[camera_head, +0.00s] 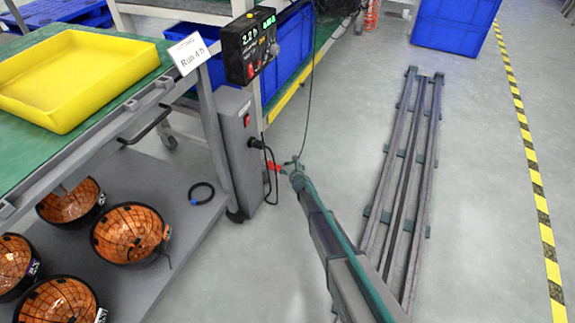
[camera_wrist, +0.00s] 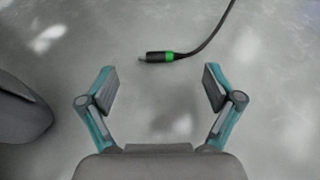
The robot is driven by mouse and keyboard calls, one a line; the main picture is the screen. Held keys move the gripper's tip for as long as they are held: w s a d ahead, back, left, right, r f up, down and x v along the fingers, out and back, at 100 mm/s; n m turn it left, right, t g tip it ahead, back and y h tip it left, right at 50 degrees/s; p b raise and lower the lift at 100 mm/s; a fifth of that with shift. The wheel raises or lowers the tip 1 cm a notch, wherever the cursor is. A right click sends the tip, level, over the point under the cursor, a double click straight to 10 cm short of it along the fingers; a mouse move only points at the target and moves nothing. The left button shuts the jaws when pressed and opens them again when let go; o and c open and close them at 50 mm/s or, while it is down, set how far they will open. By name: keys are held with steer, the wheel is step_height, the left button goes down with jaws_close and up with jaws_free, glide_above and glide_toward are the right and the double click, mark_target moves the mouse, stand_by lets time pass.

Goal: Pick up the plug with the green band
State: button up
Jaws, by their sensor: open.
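The plug with the green band (camera_wrist: 158,57) shows in the wrist view. It is dark, with a bright green ring where its black cable begins, and the cable runs up to the right. My gripper (camera_wrist: 159,86) is open and empty. In the picture, the plug lies above the gap between the two fingertips, and neither finger visibly touches it. In the head view my gripper (camera_head: 295,164) is low, right of the grey box, close to the lower end of a thin hanging cable (camera_head: 308,100). The plug itself is too small to make out there.
A grey box (camera_head: 238,150) with a black plug and cable stands left of my gripper. A small red piece (camera_head: 275,167) is close by. A control unit (camera_head: 249,45) is mounted above. Dark rails (camera_head: 404,160) lie on the floor at right.

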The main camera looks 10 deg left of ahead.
mark_target(288, 166)
steer(key=b+x, duration=0.1)
steer(key=x, duration=0.3)
steer(key=shift+w+f, duration=0.3)
steer(key=shift+f, duration=0.05)
steer(key=c, duration=0.9)
steer(key=shift+r, duration=0.1)
